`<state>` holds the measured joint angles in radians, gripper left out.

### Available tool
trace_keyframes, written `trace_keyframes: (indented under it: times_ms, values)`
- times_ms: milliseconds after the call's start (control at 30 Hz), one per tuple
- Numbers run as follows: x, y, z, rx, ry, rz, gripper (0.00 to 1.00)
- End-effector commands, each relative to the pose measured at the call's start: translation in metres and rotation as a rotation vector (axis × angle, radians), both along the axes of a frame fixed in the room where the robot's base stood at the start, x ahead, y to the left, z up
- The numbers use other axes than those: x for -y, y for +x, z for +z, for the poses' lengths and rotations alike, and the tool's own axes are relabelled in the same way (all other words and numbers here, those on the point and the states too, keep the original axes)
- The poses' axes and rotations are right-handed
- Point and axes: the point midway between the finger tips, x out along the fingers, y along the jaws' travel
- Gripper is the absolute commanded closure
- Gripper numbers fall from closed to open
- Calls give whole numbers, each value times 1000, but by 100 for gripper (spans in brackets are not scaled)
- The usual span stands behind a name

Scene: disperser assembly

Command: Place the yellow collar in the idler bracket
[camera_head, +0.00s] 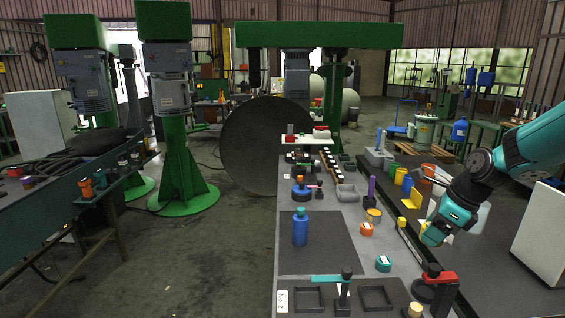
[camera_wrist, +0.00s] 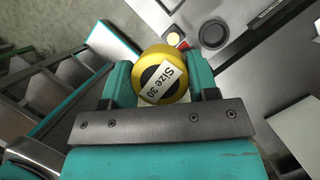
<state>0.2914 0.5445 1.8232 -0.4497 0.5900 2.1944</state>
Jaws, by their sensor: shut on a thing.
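My gripper (camera_head: 433,234) hangs at the right over the dark bench top, below my teal arm. In the wrist view my gripper (camera_wrist: 161,85) is shut on the yellow collar (camera_wrist: 147,92), with one teal finger on each side. The collar has a dark centre and a white label reading "Size 30". In the head view the held collar shows only as a yellow patch at the fingertips. I cannot tell for sure which part is the idler bracket. A black stand with a red arm (camera_head: 438,280) and one with a teal arm (camera_head: 340,284) stand at the bench front.
A blue bottle (camera_head: 300,227) stands on a dark mat. Orange (camera_head: 366,230) and teal (camera_head: 383,263) collars and a yellow ring (camera_head: 374,214) lie on the grey bench. A purple post (camera_head: 371,190) rises behind them. A white box (camera_head: 541,232) is at the right.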

Motion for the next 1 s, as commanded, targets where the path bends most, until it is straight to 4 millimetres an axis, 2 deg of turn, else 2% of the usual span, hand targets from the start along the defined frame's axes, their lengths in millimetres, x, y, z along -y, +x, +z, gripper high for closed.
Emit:
trace_keyframes:
  times_ms: [367, 600, 1000]
  values:
    - [-13, -16, -70, -3, 3, 411, 83]
    - [-25, -39, -139, -4, 5, 866, 83]
    - [-39, -88, -237, -6, 5, 1626, 83]
